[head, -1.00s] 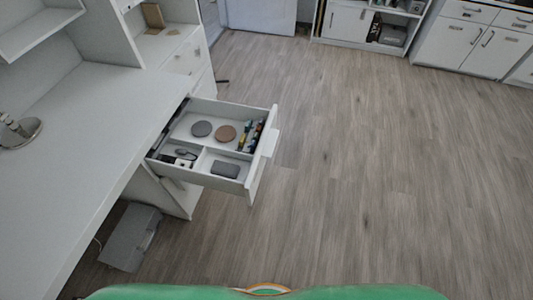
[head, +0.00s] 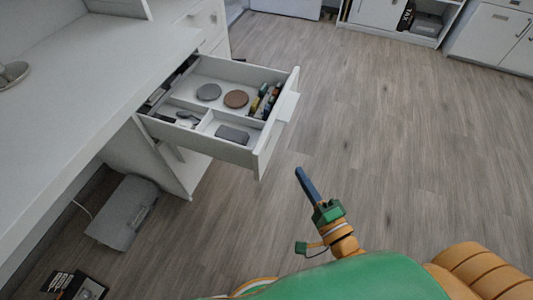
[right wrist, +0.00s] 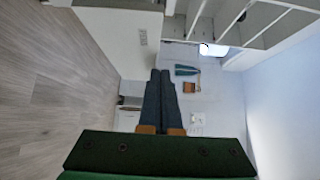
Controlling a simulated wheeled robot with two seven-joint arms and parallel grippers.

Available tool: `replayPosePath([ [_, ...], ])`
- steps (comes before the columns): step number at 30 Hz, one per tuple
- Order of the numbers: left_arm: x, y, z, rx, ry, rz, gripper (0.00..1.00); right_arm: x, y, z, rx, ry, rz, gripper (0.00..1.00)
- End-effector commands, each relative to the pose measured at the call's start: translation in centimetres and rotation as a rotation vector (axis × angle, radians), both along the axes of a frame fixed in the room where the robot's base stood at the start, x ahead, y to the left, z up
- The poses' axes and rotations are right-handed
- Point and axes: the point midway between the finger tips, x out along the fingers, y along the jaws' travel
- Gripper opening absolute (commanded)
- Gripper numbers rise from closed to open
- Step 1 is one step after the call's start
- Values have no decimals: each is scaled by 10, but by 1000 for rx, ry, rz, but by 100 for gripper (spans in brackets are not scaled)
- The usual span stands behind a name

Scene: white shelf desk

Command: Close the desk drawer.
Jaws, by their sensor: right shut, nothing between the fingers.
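The desk drawer (head: 222,152) stands pulled out from under the white desk (head: 85,110), at the upper middle of the head view. Its front panel and pale handle (head: 288,107) face right. My right gripper (head: 299,171) is below and to the right of the drawer front in the head view, apart from it. Its dark fingers are shut with nothing between them, as the right wrist view (right wrist: 160,74) also shows. My left gripper is not in view.
The drawer holds a grey disc (head: 208,92), a brown disc (head: 236,99), a grey box (head: 232,134) and several small items. A grey device (head: 124,212) lies on the floor below the desk. The wood floor (head: 400,140) right of the drawer is clear. White cabinets (head: 490,40) stand far back.

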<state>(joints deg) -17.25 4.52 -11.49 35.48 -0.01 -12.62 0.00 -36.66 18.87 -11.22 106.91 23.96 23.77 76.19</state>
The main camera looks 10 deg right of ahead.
Motion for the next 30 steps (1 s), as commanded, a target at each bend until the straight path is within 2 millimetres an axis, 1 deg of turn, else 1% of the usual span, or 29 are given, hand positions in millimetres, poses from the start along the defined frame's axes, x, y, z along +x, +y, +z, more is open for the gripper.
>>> replayPosePath([
  [1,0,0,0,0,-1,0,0,11,2,1,0,-5,-1,0],
  [9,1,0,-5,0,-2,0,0,70,14,0,-3,-3,0,0],
  [10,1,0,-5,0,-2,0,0,76,15,0,-3,-3,0,0],
  [12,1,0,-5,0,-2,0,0,82,26,0,0,0,-1,0],
  [15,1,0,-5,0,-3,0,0,90,38,0,-1,2,-1,0],
  [19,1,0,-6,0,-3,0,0,95,46,0,-3,1,0,0],
  [30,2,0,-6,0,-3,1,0,96,48,0,-5,2,1,0],
])
